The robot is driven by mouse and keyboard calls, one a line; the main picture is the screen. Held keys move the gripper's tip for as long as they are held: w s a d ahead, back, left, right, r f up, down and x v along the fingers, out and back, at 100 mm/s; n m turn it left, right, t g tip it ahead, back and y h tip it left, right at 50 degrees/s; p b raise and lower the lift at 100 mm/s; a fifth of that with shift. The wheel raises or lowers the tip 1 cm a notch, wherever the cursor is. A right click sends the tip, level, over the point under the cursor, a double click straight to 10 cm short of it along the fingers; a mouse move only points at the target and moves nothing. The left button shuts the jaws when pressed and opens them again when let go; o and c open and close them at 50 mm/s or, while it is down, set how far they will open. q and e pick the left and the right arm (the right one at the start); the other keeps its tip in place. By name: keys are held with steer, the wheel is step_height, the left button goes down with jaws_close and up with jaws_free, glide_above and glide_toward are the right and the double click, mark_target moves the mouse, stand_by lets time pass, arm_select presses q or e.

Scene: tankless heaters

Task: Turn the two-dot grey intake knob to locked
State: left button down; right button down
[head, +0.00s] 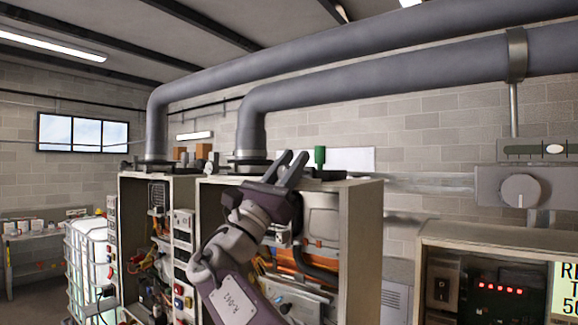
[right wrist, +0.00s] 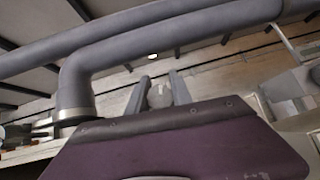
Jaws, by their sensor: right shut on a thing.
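My right gripper (head: 292,158) reaches up to the top edge of the middle open-fronted heater cabinet (head: 362,235). In the right wrist view its two fingers stand on either side of a small rounded grey knob (right wrist: 160,96), and the gripper is shut on it. In the head view this knob is hidden or too small to make out. I cannot see any dots on it or how it is turned. My left gripper is in neither view.
A green knob (head: 320,157) stands on the cabinet top just right of my fingers. A large grey dial (head: 521,191) is on the wall panel at right. Thick grey pipes (head: 300,85) run overhead. A caged white tank (head: 88,262) stands at left.

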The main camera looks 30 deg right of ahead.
steer(key=m+g, duration=0.2)
steer(key=m+g+p, duration=0.1)
steer(key=m, duration=0.1)
steer(key=m+g, duration=0.2)
steer(key=shift+s+d+g, duration=0.15)
steer(key=shift+s+g, duration=0.1)
steer(key=shift+g, duration=0.05)
steer(key=c, duration=1.4)
jaws_free()
steer(key=shift+o, duration=1.2)
steer(key=shift+d+f, duration=0.1)
steer(key=shift+d, duration=0.05)
